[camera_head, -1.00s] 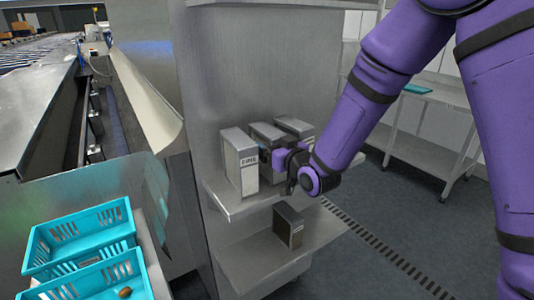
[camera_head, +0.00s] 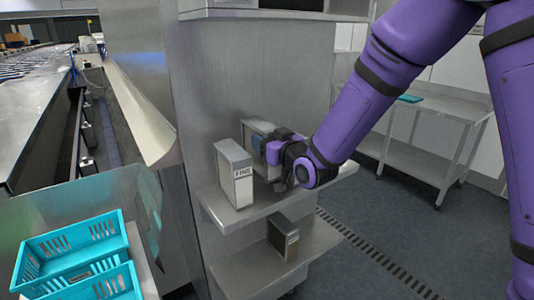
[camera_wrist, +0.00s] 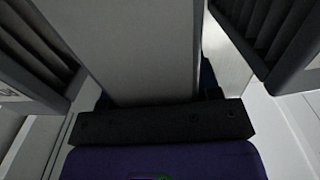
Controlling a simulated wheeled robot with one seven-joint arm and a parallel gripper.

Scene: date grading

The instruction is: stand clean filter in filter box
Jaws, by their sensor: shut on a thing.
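Several pale grey, box-shaped filters stand on the upper shelf. The left one (camera_head: 235,176), labelled FINE, is upright and apart from my gripper. My gripper (camera_head: 268,152) is shut on the filter behind it (camera_head: 260,127), which is partly hidden by my wrist. In the wrist view the held filter's flat grey face (camera_wrist: 135,45) fills the middle between the dark fingers, with a pleated filter (camera_wrist: 35,45) on the left and another (camera_wrist: 270,30) on the right. I cannot tell which is the clean one, and the filter box is not clearly identifiable.
A dark-faced filter (camera_head: 283,238) stands on the lower shelf (camera_head: 255,272). A steel cabinet wall (camera_head: 220,80) rises behind the shelves, with a steel unit (camera_head: 270,14) above. Turquoise crates (camera_head: 72,250) are at lower left. Free floor (camera_head: 400,215) lies to the right.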

